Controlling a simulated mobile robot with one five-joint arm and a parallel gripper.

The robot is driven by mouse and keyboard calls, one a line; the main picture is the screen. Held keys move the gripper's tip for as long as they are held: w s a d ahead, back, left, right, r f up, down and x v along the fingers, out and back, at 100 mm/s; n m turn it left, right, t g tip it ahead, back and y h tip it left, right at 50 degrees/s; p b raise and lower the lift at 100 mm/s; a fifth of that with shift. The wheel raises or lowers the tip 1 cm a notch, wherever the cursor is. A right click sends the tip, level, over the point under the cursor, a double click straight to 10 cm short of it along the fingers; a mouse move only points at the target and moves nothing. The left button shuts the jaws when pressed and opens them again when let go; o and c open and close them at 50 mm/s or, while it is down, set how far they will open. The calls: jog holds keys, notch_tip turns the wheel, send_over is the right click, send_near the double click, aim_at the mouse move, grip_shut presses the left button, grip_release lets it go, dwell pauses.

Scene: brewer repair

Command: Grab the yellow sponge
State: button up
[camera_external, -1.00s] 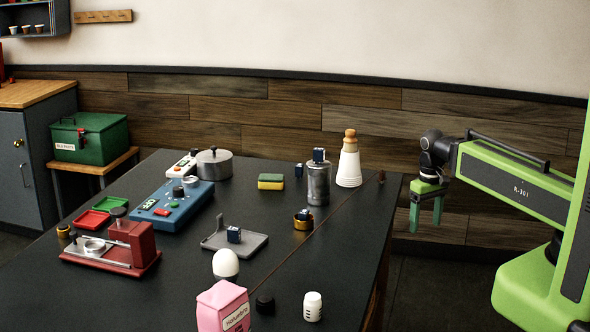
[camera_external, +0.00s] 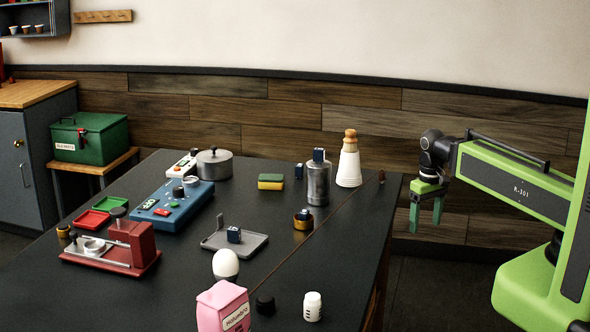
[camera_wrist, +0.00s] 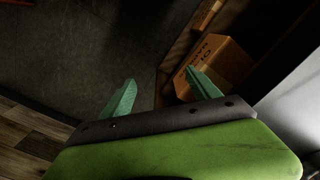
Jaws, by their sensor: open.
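The yellow sponge (camera_external: 271,178) has a green layer and lies flat on the dark table (camera_external: 330,262), toward its far side, left of a metal canister (camera_external: 318,182). My gripper (camera_external: 426,230) hangs pointing down, past the right edge of the table, well to the right of the sponge. It is open and empty. In the wrist view its two green fingers (camera_wrist: 160,92) stand apart over the floor, and the sponge is not in that view.
A white cone-shaped stack (camera_external: 349,165) stands right of the canister. A lidded pot (camera_external: 214,164) and blue control box (camera_external: 173,206) stand left of the sponge. A cardboard box (camera_wrist: 218,68) shows below my gripper.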

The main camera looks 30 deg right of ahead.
jog(key=w+a+r+n+p, duration=0.1)
jog(key=w+r+p, duration=0.2)
jog(key=r+p, duration=0.4)
jog(key=w+a+r+t+p, duration=0.1)
jog(key=w+r+p, duration=0.2)
jog(key=r+p, duration=0.45)
jog(key=w+a+r+n+p, duration=0.1)
jog(key=w+a+r+p, duration=0.15)
jog(key=r+p, duration=0.45)
jog(key=n+t+y+b, duration=0.2)
jog(key=n+y+b, duration=0.2)
jog(key=n+b, duration=0.6)
send_over(272, 177)
jog(key=s+d+b, duration=0.1)
jog(key=s+d, duration=0.1)
jog(key=shift+m, duration=0.4)
notch_tip(272, 177, down, 9)
jog(key=shift+a+f, duration=0.15)
jog(key=shift+w+a+f+g+b, duration=0.2)
jog(key=shift+g+b, duration=0.1)
jog(key=shift+b, duration=0.05)
jog(key=b+x, duration=0.5)
jog(key=shift+w+d+f, duration=0.2)
jog(key=shift+w, duration=0.1)
jog(key=shift+r, duration=0.2)
jog(key=c, duration=1.4)
